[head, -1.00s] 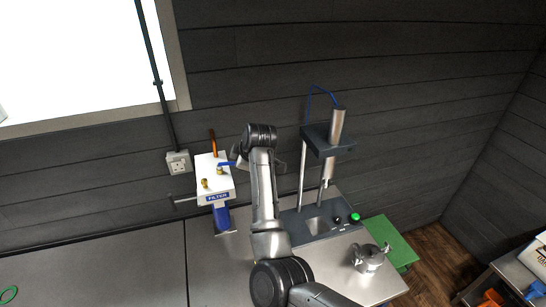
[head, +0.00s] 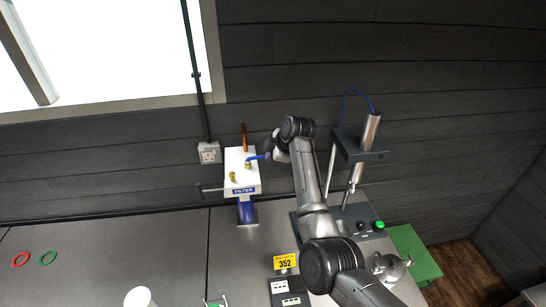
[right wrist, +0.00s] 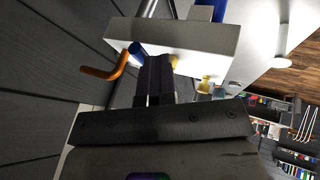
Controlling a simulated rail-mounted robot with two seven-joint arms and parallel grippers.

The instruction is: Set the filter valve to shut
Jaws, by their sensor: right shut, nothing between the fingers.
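The filter unit is a white box (head: 241,172) with a blue FILTER label, standing on a blue post (head: 246,210). On its top is a valve with a brass body and a blue lever (head: 257,157) pointing right in the head view. My right gripper (head: 271,150) is at the lever's outer end, largely hidden behind its own wrist. In the right wrist view its dark fingers (right wrist: 155,75) are closed together, with the blue lever tip (right wrist: 135,48) just beside them. I cannot tell whether they touch. The left gripper is out of view.
A copper pipe (head: 244,137) rises behind the box, close to the gripper. A second brass fitting (head: 233,176) and a side rod stand left. A press stand (head: 360,150) is right of my arm. Red and green rings (head: 47,257) lie on the left bench, otherwise mostly clear.

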